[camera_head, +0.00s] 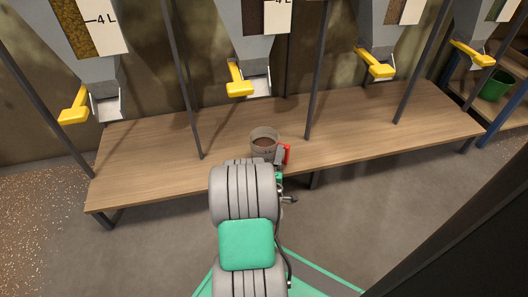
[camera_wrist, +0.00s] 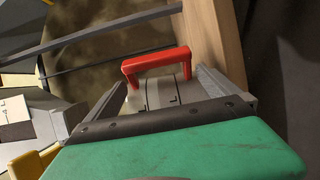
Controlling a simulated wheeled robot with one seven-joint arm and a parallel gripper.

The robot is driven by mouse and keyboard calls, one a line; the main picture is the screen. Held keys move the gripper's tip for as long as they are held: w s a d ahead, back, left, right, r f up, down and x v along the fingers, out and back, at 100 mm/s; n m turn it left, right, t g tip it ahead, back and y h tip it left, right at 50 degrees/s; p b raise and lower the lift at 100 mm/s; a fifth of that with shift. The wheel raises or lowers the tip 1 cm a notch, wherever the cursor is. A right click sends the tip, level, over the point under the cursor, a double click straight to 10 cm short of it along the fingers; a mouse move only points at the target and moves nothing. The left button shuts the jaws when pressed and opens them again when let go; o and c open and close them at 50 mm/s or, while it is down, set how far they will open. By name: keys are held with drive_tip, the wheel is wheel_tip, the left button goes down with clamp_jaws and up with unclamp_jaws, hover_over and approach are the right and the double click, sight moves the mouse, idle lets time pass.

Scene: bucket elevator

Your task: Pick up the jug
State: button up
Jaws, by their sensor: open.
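The jug (camera_head: 264,137) is a see-through grey container with brown stuff inside and a red handle on its right side. It stands upright on the wooden bench, below the second hopper from the left. In the wrist view the jug (camera_wrist: 160,92) shows its marked wall and its red handle between my fingers. My gripper (camera_wrist: 163,83) is open, with one finger on each side of the jug. I cannot tell whether either finger touches it. In the head view my arm hides the jug's lower front.
The wooden bench (camera_head: 165,165) is otherwise clear. Hoppers with yellow levers (camera_head: 238,80) hang above it. Thin dark posts (camera_head: 184,85) rise from the bench on both sides of the jug. A green bucket (camera_head: 496,85) stands on a shelf at the far right.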

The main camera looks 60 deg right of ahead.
drive_tip(key=shift+d, duration=0.85)
drive_tip(key=shift+b+x, duration=0.45)
drive_tip(key=shift+x, duration=2.1)
drive_tip(key=shift+c, duration=0.2)
drive_tip(key=c, duration=1.5)
drive_tip(key=shift+r, duration=0.15)
drive_tip(key=shift+c, duration=0.8)
drive_tip(key=shift+r, duration=0.1)
